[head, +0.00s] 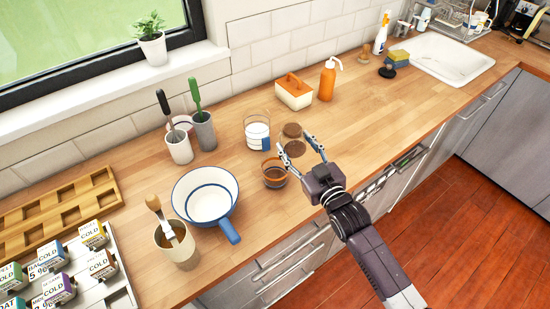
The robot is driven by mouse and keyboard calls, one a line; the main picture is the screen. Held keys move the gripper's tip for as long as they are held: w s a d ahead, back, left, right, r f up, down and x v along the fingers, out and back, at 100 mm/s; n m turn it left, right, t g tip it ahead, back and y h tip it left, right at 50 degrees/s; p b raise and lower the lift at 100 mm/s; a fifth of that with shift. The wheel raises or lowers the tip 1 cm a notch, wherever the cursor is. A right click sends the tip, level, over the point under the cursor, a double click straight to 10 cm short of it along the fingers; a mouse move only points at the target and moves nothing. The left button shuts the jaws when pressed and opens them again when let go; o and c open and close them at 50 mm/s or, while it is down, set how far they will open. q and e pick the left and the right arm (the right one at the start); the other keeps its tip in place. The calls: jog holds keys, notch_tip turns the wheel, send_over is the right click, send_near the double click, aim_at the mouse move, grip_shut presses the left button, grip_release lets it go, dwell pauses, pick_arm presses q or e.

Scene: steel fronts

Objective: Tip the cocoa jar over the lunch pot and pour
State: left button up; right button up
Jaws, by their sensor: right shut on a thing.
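My right gripper (300,147) is shut on a small jar with brown parts (292,131), which I take to be the cocoa jar. The fingers hide part of it, and its tilt is hard to tell. A wide white pot with a blue rim and blue handle (205,193) stands on the counter to the left; its inside looks white and empty. A small amber-brown glass cup (274,173) stands just below and left of the held jar in the picture. I cannot tell for sure which of these two is the lunch pot. My left gripper is not in view.
A clear container with white contents (257,132) stands behind the amber cup. A beige crock with a brush (177,246) is in front of the pot. Utensil cups (179,146) and an orange-handled box (293,91) stand behind. The counter toward the sink (440,58) is mostly clear.

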aim_at(300, 142)
jog(key=shift+r+p, duration=1.6)
jog(key=shift+f, duration=0.1)
